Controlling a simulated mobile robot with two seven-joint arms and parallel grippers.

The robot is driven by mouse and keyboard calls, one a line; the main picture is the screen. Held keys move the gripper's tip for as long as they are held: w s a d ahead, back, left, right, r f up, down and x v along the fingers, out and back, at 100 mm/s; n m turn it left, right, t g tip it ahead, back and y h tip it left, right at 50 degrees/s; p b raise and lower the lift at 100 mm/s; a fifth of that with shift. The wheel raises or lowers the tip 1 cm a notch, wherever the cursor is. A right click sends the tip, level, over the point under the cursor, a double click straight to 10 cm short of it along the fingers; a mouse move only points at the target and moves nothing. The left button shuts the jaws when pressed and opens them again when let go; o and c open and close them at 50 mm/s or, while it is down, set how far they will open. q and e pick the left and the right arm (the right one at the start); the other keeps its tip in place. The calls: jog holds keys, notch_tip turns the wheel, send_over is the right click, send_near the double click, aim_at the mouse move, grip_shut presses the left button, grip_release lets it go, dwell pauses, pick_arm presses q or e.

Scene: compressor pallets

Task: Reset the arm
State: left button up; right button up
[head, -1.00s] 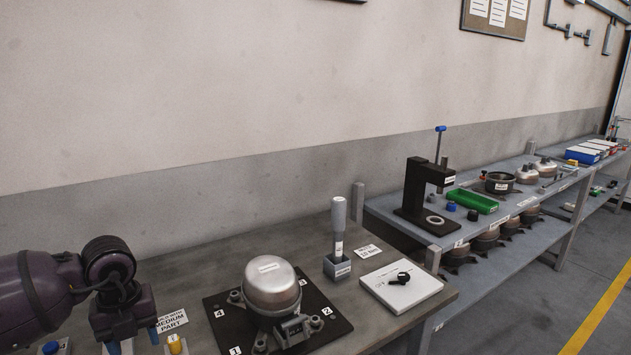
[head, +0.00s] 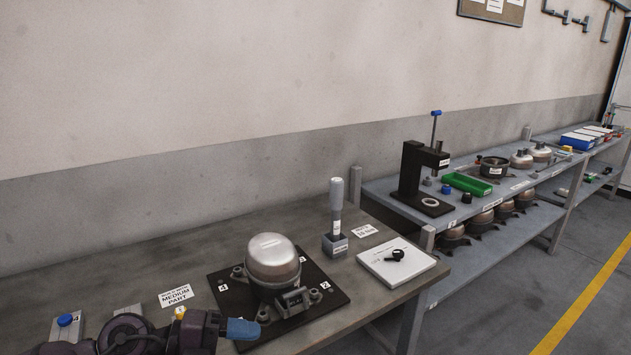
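My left arm comes in at the bottom left edge, purple and partly cut off by the frame. Its gripper (head: 242,329) points right, low over the front of the near table, and shows a blue fingertip. The fingers overlap, so I cannot see a gap or anything held. The fingertip is in front of the near left corner of the black plate (head: 335,297) in the picture. A silver compressor (head: 272,258) stands upright on that plate. My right gripper is not in view.
On the near table (head: 110,270), a grey-handled tool stands in a holder (head: 335,245), beside a white board with a black knob (head: 375,268). A blue-buttoned block (head: 65,327) is at left. A shelf bench with a black press (head: 415,185) and green tray (head: 466,184) runs right.

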pick_arm(q)
jog(key=w+a+r+n+t, duration=0.25)
jog(key=r+n+t, duration=0.25)
jog(key=n+t, duration=0.75)
jog(key=s+a+f+n+t+y, duration=0.1)
jog(key=s+a+f+n+y, duration=0.1)
jog(key=a+f+n+y, duration=0.35)
jog(key=s+a+f+n+t+y, duration=0.1)
jog(key=s+a+f+n+y, duration=0.1)
jog(key=a+n+y, duration=0.55)
jog(key=s+a+f+n+g+y, duration=0.1)
jog(key=s+f+n+g, duration=0.1)
jog(key=s+f+g, duration=0.65)
jog(key=s+f+n+g+y, duration=0.25)
jog(key=s+f+g, duration=0.3)
jog(key=s, duration=0.65)
jog(key=w+f+t+h, duration=0.1)
jog(key=w+f+t, duration=0.6)
jog(key=f, duration=0.3)
jog(key=shift+f+m+t, duration=0.2)
jog(key=shift+m+t, duration=0.2)
jog(key=shift+t, duration=0.15)
